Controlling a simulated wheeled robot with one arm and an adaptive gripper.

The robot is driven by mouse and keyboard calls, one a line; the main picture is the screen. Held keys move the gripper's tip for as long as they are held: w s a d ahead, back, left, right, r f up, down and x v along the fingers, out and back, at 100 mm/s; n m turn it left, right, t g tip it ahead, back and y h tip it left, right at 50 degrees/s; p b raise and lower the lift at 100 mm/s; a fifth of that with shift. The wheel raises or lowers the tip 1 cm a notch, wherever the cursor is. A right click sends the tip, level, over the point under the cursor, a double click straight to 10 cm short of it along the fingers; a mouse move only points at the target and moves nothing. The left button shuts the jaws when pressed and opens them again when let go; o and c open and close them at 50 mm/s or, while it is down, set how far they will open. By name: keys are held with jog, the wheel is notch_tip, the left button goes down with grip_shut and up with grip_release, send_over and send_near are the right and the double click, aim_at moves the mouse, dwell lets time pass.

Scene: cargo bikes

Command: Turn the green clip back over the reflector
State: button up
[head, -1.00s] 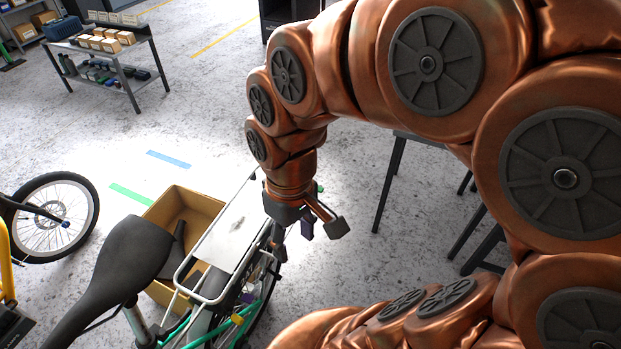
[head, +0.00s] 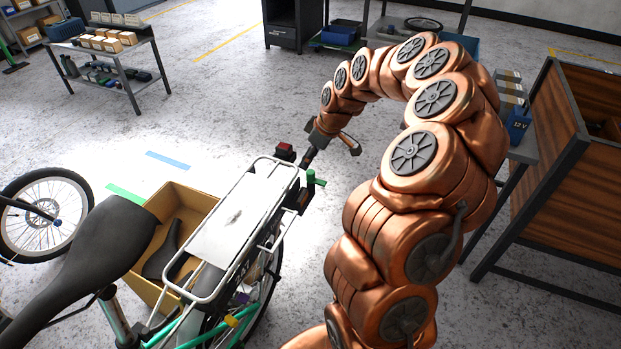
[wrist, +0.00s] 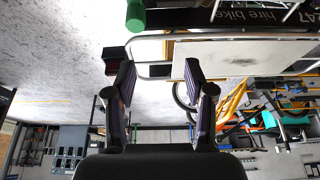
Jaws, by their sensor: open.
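The green clip (head: 311,179) sticks out to the right from the end of the bike's rear rack; it also shows at the top of the wrist view (wrist: 135,16). The small red reflector (head: 286,149) is at the rack's far end, beside the clip, and appears uncovered. In the wrist view it is a dark red and black block (wrist: 117,61). My gripper (head: 332,149) is just beyond the rack end, open and empty. In the wrist view its fingers (wrist: 158,78) are apart, the left one near the block. Contact cannot be told.
The rack's white plate (head: 232,215) and rails lie left of my gripper. A cardboard box (head: 190,203) with a saddle stands beside the bike. A dark wooden bin (head: 570,170) is at right. Open floor lies behind the rack.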

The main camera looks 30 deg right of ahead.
aim_at(311, 172)
jog(key=d+f, duration=0.3)
jog(key=shift+w+d, duration=0.15)
jog(key=shift+d, duration=0.1)
jog(key=shift+p+x, duration=0.3)
jog(key=shift+x, duration=3.45)
jog(key=shift+w, duration=0.1)
grip_shut()
